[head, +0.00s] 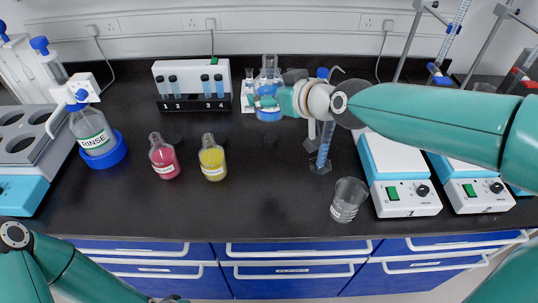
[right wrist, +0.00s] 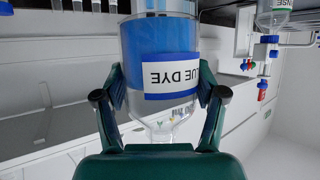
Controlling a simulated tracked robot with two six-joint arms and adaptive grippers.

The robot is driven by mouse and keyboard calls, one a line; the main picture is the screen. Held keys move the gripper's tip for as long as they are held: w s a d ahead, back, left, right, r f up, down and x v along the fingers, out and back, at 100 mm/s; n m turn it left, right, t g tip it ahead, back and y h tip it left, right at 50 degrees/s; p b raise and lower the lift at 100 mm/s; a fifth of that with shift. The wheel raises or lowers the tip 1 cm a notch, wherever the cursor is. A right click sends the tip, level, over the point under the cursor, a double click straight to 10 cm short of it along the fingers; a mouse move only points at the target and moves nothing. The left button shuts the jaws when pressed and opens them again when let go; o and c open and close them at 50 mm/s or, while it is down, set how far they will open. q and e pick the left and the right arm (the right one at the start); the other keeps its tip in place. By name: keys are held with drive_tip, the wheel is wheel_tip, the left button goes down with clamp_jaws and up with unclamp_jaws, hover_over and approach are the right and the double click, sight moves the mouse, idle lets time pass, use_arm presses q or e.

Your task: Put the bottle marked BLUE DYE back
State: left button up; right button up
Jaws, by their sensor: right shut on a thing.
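The bottle marked BLUE DYE (right wrist: 160,55) fills the middle of the right wrist view, where the picture is upside down. It has blue liquid and a clear shoulder. In the head view the bottle (head: 269,112) is upright at the back of the bench, right of the test-tube rack, partly covered by my gripper. My right gripper (head: 275,102) is shut on it, with a finger on each side in the right wrist view (right wrist: 165,97). I cannot tell whether its base touches the bench. My left arm enters at the lower left; its gripper (head: 170,299) barely shows at the bottom edge.
A red bottle (head: 163,158) and a yellow bottle (head: 212,160) stand left of centre. The rack (head: 193,104) is behind them. A graduated cylinder (head: 323,150), a beaker (head: 348,198) and hotplates (head: 405,197) stand to the right. The front middle of the bench is clear.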

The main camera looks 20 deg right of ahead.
drive_tip(key=f+b, duration=0.9)
drive_tip(key=f, duration=0.1)
drive_tip(key=f+b, duration=0.9)
drive_tip(key=b, duration=0.1)
drive_tip(key=shift+d+f, duration=0.2)
drive_tip(key=shift+f, duration=0.15)
drive_tip(key=shift+s+r, duration=0.1)
drive_tip(key=o, duration=1.6)
drive_tip(key=shift+s+r, duration=0.1)
drive_tip(key=shift+s, duration=0.05)
drive_tip(key=shift+p+v, duration=1.4)
drive_tip(key=shift+v, duration=4.45)
